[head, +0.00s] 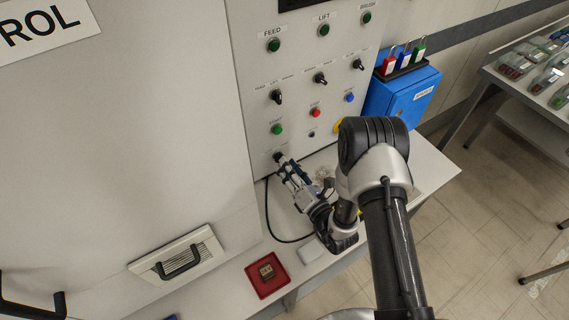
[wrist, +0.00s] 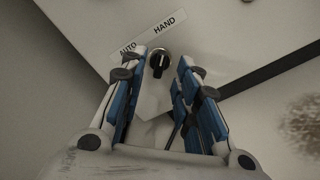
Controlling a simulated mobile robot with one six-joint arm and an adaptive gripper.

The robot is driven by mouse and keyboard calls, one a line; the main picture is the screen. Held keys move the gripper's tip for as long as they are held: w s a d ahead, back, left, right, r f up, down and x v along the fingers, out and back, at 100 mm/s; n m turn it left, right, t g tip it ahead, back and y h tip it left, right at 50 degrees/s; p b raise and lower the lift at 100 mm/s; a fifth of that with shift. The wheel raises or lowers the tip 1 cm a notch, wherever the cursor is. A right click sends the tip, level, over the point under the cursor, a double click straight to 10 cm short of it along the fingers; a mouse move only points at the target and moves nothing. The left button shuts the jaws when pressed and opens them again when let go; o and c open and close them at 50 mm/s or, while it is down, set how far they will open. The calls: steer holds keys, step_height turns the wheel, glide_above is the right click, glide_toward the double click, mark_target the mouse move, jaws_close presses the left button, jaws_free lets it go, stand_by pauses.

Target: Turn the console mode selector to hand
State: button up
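The mode selector (wrist: 159,59) is a black knob with a silver collar and a light pointer line, on the light console panel. Its AUTO label (wrist: 128,50) is at upper left and its HAND label (wrist: 164,26) is above it. The pointer line runs nearly upright in the wrist view; I cannot tell which label it marks. My gripper (wrist: 166,70) is open, with one blue-padded finger on each side of the knob in that view. I see no contact. In the head view my gripper (head: 286,167) is at the selector (head: 278,157), low on the console.
Above are other black selectors (head: 320,78), green buttons (head: 324,30) and a red button (head: 315,113). A blue box (head: 402,94) with padlocks above it stands to the right. A red tray (head: 255,283) lies on the ledge, and a black cable (head: 268,215) hangs left of my gripper.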

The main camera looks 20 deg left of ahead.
steer(key=v, duration=0.9)
steer(key=shift+s+d, duration=0.2)
steer(key=shift+s, duration=0.05)
